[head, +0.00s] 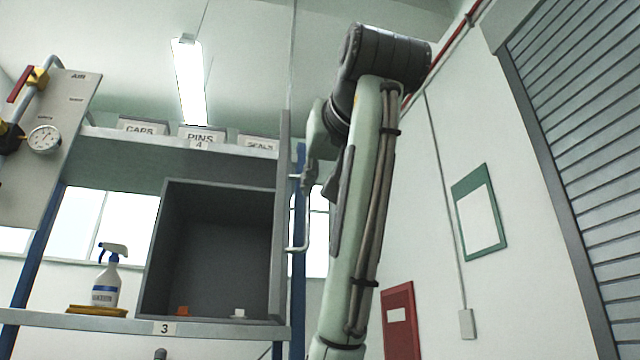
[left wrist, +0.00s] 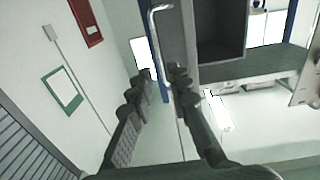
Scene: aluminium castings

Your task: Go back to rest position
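My left gripper (head: 309,178) is beside the upper end of the handle on the open cabinet door, right of the cabinet. In the left wrist view the two fingers of this gripper (left wrist: 158,85) stand apart. One end of the metal handle (left wrist: 155,45) shows between or just beyond the fingertips; I cannot tell whether they touch it. The handle (head: 302,230) also shows in the head view, on the door (head: 281,220), which is seen nearly edge-on. My right gripper is not in view.
The grey cabinet (head: 155,250) stands open on a shelf (head: 70,321), with a small orange item (head: 183,311) and a white item (head: 239,314) inside. A spray bottle (head: 106,285) stands left of it. An air panel (head: 62,130) with a gauge is at far left. Room shows right of my arm.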

